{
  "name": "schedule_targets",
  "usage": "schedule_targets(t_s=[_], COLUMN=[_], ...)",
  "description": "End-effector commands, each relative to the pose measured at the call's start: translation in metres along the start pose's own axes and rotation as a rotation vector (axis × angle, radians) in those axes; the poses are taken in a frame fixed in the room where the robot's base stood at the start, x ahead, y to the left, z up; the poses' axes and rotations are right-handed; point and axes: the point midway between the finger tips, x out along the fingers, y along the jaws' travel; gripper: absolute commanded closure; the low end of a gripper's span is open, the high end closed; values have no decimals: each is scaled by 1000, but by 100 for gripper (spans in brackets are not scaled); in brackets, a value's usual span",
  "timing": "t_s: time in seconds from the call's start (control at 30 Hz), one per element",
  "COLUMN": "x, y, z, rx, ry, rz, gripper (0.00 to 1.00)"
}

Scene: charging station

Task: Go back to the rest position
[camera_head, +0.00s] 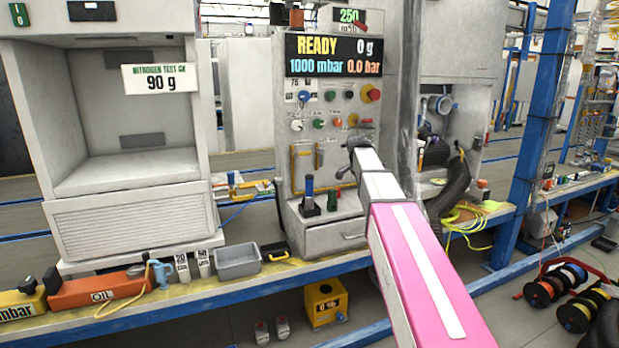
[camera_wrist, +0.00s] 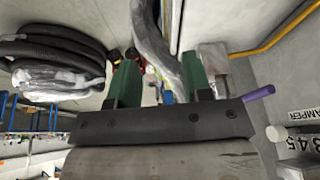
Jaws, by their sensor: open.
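My pink arm reaches up from the lower right of the head view towards the control station (camera_head: 335,110). My gripper (camera_head: 352,145) is at its far end, small and dark in front of the lower panel, and its fingers are hard to make out there. In the wrist view my gripper (camera_wrist: 160,72) shows two green fingers standing wide apart. Nothing is clearly held between them. A grey wrapped hose (camera_wrist: 152,42) shows behind the gap; whether it is near the fingers I cannot tell.
The display (camera_head: 333,54) reads READY, 0 g. A white cabinet (camera_head: 130,215) stands left. A grey bin (camera_head: 238,262) and an orange OIL container (camera_head: 100,290) are on the bench. A black hose (camera_head: 453,187) and yellow tubing (camera_head: 468,222) lie right of my arm. A blue post (camera_head: 540,120) stands further right.

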Motion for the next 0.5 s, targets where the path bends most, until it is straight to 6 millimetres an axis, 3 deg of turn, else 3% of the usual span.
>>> schedule_targets(t_s=[0.3,0.5], x=[99,150], y=[80,138], z=[91,150], rx=[-341,-571], ry=[-107,-179], rz=[-7,-35], gripper=[55,55])
